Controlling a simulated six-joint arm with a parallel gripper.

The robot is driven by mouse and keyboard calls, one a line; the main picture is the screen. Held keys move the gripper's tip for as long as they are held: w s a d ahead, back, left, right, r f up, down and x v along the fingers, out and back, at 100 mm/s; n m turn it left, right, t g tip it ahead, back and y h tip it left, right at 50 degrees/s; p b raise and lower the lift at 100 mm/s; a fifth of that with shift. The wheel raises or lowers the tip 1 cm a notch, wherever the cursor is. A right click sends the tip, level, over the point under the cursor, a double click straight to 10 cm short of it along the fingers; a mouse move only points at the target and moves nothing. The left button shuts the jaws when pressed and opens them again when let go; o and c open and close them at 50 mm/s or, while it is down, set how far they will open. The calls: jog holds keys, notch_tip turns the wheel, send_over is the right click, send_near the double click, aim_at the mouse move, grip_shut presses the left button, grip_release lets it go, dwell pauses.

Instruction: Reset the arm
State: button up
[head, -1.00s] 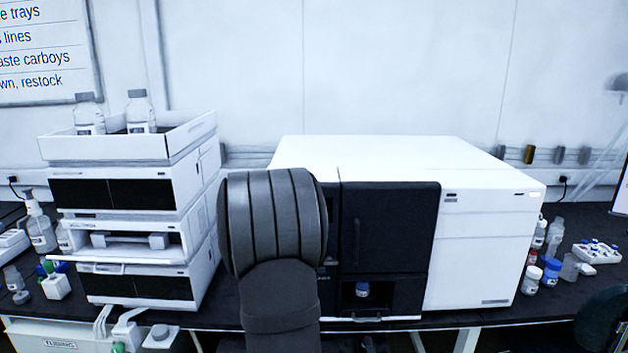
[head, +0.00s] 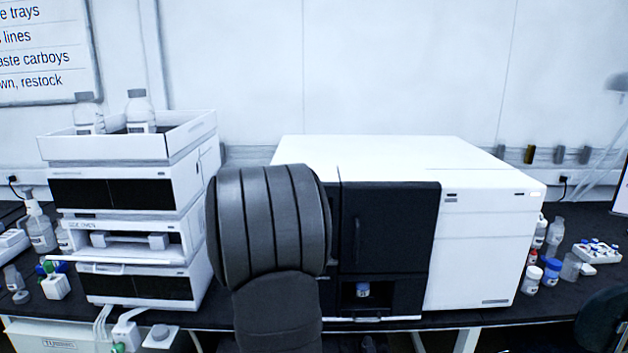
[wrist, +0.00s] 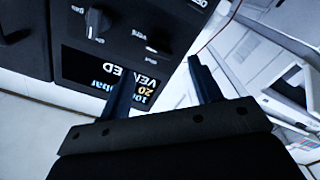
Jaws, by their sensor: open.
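My gripper (wrist: 160,85) shows in the wrist view with its two dark fingers apart and nothing between them. Behind the fingers, that view shows a black panel (wrist: 120,45) with knobs and a small display reading something like "VENTED", seen upside down. In the head view my dark ribbed arm stands in front of the gap between the chromatography stack (head: 125,180) and the large white and black instrument (head: 485,240). The gripper itself is hidden there.
Bottles (head: 140,110) stand in the tray on top of the stack. A small vial (head: 362,289) with a blue cap sits in the black instrument's recess. Several small bottles and a vial rack (head: 597,253) stand at the right. A chair (head: 600,318) is at the lower right.

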jog(key=shift+s, duration=2.7)
